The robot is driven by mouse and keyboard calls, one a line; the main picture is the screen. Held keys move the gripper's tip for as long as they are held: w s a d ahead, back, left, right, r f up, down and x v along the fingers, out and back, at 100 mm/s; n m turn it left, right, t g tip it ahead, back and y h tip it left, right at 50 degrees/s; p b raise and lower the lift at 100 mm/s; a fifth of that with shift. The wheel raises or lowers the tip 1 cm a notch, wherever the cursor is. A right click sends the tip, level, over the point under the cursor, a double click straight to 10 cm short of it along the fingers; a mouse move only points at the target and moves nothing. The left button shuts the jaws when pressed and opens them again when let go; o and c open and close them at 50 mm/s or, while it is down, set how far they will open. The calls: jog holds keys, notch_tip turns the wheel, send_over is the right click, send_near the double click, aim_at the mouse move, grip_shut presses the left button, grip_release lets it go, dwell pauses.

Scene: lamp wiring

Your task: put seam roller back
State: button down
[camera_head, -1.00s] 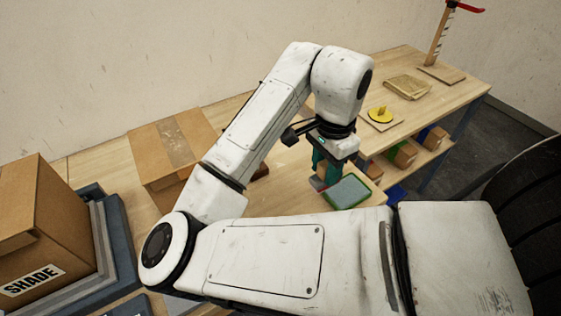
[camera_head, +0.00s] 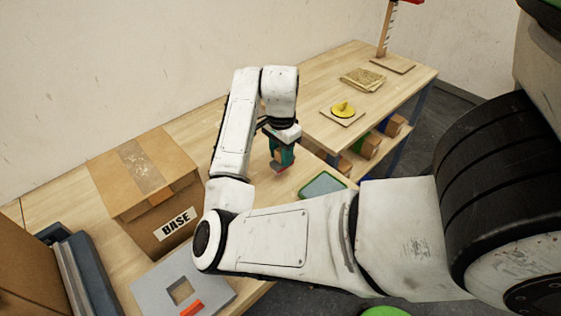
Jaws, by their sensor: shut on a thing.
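My gripper (camera_head: 280,160) is near the middle of the wooden bench, pointing down, with teal parts at its end. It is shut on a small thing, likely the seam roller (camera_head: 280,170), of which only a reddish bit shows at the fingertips. The arm and fingers hide most of it, and I cannot tell whether it touches the bench. A grey board (camera_head: 215,283) with a square cutout lies at the near left, with an orange-red piece (camera_head: 192,307) on it. I cannot tell which spot belongs to the roller.
A cardboard box marked BASE (camera_head: 152,205) stands left of my arm. A green-rimmed tray (camera_head: 323,186) lies right of my gripper. A yellow piece on a wooden square (camera_head: 344,108) and a folded cloth (camera_head: 362,79) lie farther back. Bins (camera_head: 366,146) sit on a lower shelf.

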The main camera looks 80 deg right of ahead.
jog(key=shift+w+d+f, duration=0.15)
jog(key=shift+d+f, duration=0.25)
jog(key=shift+f, duration=0.05)
jog(key=shift+f+p, duration=0.45)
jog(key=shift+f, duration=1.15)
jog(key=shift+f, duration=0.1)
jog(key=shift+f, duration=0.1)
jog(key=c, duration=0.7)
grip_release()
notch_tip(320, 180, up, 12)
jog(key=shift+r, duration=0.2)
